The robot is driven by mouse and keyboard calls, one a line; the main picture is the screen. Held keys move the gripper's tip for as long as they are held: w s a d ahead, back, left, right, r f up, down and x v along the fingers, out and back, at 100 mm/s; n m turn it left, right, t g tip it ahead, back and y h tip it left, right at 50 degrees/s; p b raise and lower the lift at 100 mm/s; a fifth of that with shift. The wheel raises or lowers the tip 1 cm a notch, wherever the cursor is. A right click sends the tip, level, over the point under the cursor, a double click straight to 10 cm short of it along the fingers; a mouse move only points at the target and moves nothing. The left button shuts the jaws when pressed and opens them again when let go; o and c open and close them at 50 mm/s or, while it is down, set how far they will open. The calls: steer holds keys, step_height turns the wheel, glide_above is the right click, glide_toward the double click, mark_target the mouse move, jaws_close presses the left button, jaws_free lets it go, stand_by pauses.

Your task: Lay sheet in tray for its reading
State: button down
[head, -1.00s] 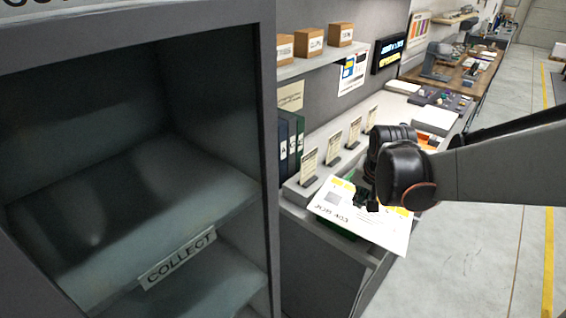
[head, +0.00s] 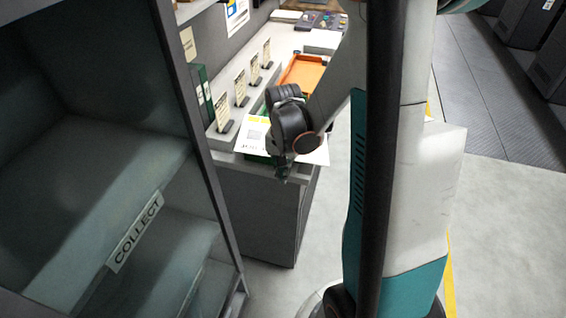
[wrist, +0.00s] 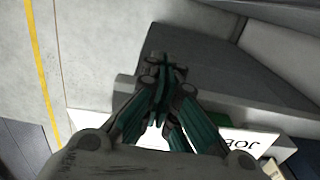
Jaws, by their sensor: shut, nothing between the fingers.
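The white sheet (head: 256,134) with yellow marks and printed text lies at the near end of the grey counter. It also shows in the wrist view (wrist: 252,143), with part of its large lettering visible. A green tray (head: 258,159) shows at the edges of the sheet, which covers most of it. Whether the sheet lies flat inside the rim cannot be told. My gripper (head: 281,174) is shut and empty at the counter's front edge, in front of the sheet. Its fingers meet in the wrist view (wrist: 162,88). My wrist hides part of the sheet.
An orange tray (head: 303,74) sits farther along the counter. Several small upright cards (head: 241,88) stand along the back. A dark cabinet with a COLLECT label (head: 135,232) fills the left. Open floor (head: 500,220) lies to the right.

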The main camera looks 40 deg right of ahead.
steer(key=shift+w+d+f, duration=0.2)
steer(key=shift+w+d, duration=0.45)
steer(key=shift+d, duration=0.15)
steer(key=shift+w+d+f, duration=0.2)
steer(key=shift+w+d, duration=0.4)
steer(key=shift+d, duration=0.2)
steer(key=w+d, duration=0.2)
steer(key=w+d+b, duration=0.1)
steer(key=w+d, duration=0.1)
steer(key=d, duration=0.1)
steer(key=w+d, duration=0.2)
steer(key=d, duration=0.1)
steer(key=shift+w+d+b, duration=0.1)
steer(key=shift+w+b, duration=0.1)
steer(key=shift+b, duration=0.15)
